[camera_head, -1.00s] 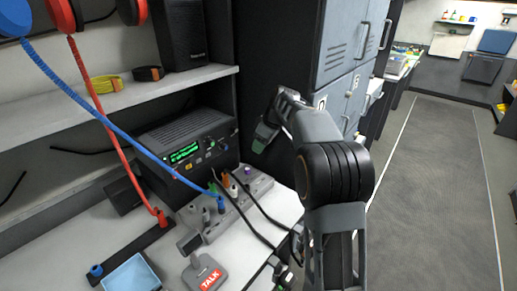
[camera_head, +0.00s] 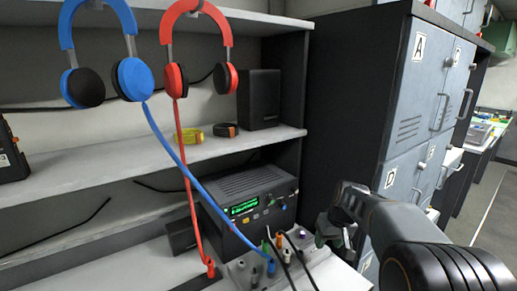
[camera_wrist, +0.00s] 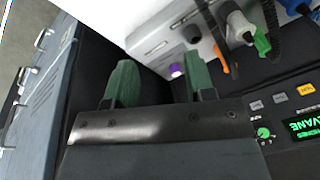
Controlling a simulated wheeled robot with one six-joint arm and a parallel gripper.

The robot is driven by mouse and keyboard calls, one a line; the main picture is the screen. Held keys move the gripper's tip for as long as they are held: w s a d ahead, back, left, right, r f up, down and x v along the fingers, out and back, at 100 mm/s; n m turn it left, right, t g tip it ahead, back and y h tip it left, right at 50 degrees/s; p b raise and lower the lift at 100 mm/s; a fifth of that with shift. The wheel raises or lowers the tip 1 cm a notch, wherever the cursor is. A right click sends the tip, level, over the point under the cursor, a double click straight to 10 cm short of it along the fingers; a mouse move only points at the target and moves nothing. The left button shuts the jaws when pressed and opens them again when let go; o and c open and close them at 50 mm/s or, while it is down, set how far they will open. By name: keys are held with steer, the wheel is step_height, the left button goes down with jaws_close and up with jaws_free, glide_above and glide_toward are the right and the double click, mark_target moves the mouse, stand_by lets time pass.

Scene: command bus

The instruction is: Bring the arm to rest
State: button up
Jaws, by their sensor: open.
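My gripper (camera_head: 322,236) is beside the right end of the radio, in front of the dark side of the lockers, with my arm coming in from the lower right. In the wrist view its two green fingertips (camera_wrist: 158,82) stand apart with nothing between them. Below and beyond them are the socket strip (camera_wrist: 165,40) with its plugs and the radio's front panel (camera_wrist: 285,115). The fingers look clear of the plugs, but I cannot tell the exact gap.
The radio (camera_head: 250,203) stands on the desk, with the socket strip (camera_head: 236,272) and cables before it. Blue headphones (camera_head: 137,78) and red headphones (camera_head: 228,78) hang above, cords running down. A speaker (camera_head: 259,98) stands on the shelf. Grey lockers (camera_head: 412,105) stand right.

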steer(key=s+a+r+t+p, duration=0.1)
steer(key=s+a+r+p, duration=0.1)
steer(key=s, duration=0.8)
steer(key=s+a+r+m+h+p, duration=0.1)
steer(key=s+r+p, duration=0.3)
steer(key=s, duration=0.6)
steer(key=shift+a+r+m+t+h, duration=0.35)
steer(key=shift+a+r, duration=0.2)
steer(key=shift+a, duration=0.3)
